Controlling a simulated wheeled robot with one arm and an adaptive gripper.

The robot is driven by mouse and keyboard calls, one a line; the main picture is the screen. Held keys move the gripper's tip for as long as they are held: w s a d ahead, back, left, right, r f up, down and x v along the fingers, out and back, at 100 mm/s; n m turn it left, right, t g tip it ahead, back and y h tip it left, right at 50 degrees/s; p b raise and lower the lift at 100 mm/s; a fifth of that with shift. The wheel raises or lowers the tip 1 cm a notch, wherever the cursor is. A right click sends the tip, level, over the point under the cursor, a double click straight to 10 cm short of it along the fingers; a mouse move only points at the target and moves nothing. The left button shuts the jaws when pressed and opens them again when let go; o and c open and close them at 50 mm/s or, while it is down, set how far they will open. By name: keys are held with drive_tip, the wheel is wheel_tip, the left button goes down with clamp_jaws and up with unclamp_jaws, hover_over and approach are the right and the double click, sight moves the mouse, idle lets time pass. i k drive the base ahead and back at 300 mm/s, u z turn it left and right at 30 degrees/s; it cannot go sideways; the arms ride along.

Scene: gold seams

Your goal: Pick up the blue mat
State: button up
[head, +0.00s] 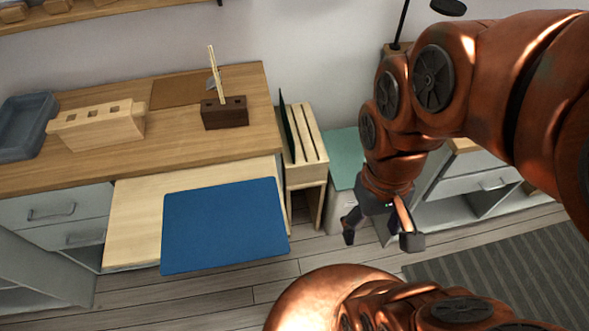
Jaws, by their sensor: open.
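The blue mat (225,228) is a flat rectangle lying on a pale wooden pull-out board (135,225) below the desk top. Its front edge and right front corner extend past the board's edge. My gripper (380,238) is open and empty, pointing down to the right of the mat and apart from it. The arm reaches in from the right side of the view.
A slotted wooden rack (309,135) holding a dark green panel (287,128) stands right of the board. A teal-topped cabinet (345,148) is beside it. The desk top (170,150) carries a grey tray (25,122), a pale wooden block (98,127) and a dark holder (225,113).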

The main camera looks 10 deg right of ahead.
sight(238, 222)
drive_tip(key=z, duration=1.85)
drive_tip(key=k, duration=1.9)
drive_tip(key=u, duration=2)
